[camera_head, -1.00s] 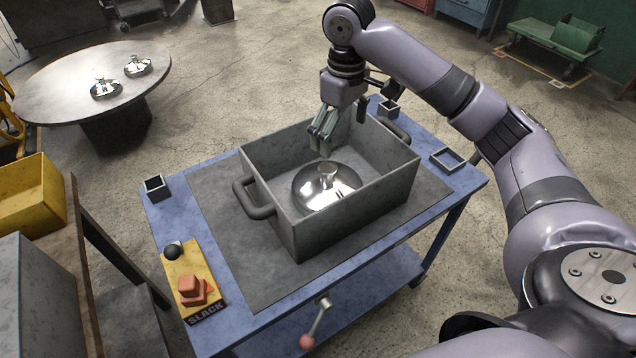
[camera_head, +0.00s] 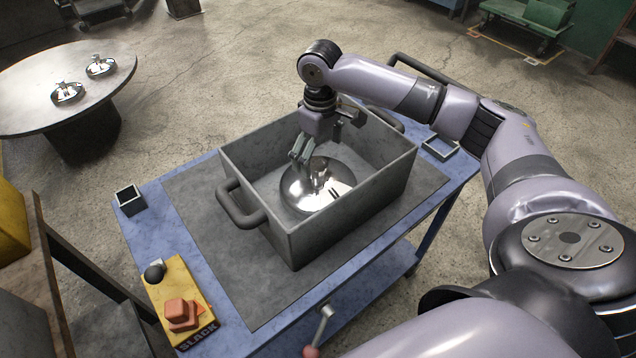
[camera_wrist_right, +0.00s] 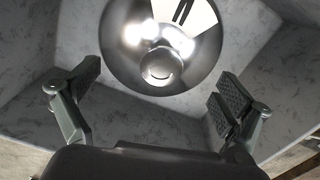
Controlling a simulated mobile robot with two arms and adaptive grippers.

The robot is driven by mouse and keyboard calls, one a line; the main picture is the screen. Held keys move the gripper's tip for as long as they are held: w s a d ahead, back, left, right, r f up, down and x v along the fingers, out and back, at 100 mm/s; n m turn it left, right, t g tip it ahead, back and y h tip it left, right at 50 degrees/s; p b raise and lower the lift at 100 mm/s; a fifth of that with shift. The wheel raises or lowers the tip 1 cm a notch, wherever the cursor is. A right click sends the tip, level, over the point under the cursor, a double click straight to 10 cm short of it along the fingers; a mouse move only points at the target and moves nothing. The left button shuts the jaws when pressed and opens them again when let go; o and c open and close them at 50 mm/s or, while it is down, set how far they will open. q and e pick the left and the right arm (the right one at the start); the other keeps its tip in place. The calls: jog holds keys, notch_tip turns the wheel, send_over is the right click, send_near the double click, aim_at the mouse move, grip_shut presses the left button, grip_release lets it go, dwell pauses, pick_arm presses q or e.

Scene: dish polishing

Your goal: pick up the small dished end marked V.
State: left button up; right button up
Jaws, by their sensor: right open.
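A shiny domed metal dished end (camera_head: 312,188) lies in the grey open box (camera_head: 330,228) on the blue table. Two dark strokes show on its surface, which could be part of the V mark. In the right wrist view the dished end (camera_wrist_right: 200,45) is at the top centre, with a round knob (camera_wrist_right: 160,68) facing the camera. My right gripper (camera_head: 300,150) points down inside the box, just behind and left of the dished end. In the wrist view its two pads (camera_wrist_right: 160,95) stand wide apart with nothing between them. My left gripper is not in view.
The box walls and side handle (camera_head: 245,208) stand close around the right gripper. A yellow board (camera_head: 180,300) with orange blocks and a black ball lies at front left. Small square holders (camera_head: 130,200) sit at the table edges. A round table (camera_head: 30,105) at back left bears two shiny pieces.

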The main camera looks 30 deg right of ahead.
aim_at(319, 165)
jog(key=shift+f, duration=0.5)
notch_tip(319, 165, down, 4)
jog(key=shift+w+a+f+p, duration=0.1)
jog(key=shift+f+p, duration=0.1)
jog(key=shift+p, duration=0.35)
jog(key=shift+f, duration=0.2)
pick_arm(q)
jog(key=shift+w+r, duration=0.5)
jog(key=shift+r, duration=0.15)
pick_arm(e)
jog(key=shift+c, duration=0.2)
jog(key=c, duration=1.2)
jog(key=shift+s+a+f, duration=0.1)
jog(key=shift+s+f, duration=0.1)
jog(key=shift+s, duration=0.1)
grip_shut()
jog(key=shift+w+r, duration=0.1)
jog(key=shift+r, duration=0.1)
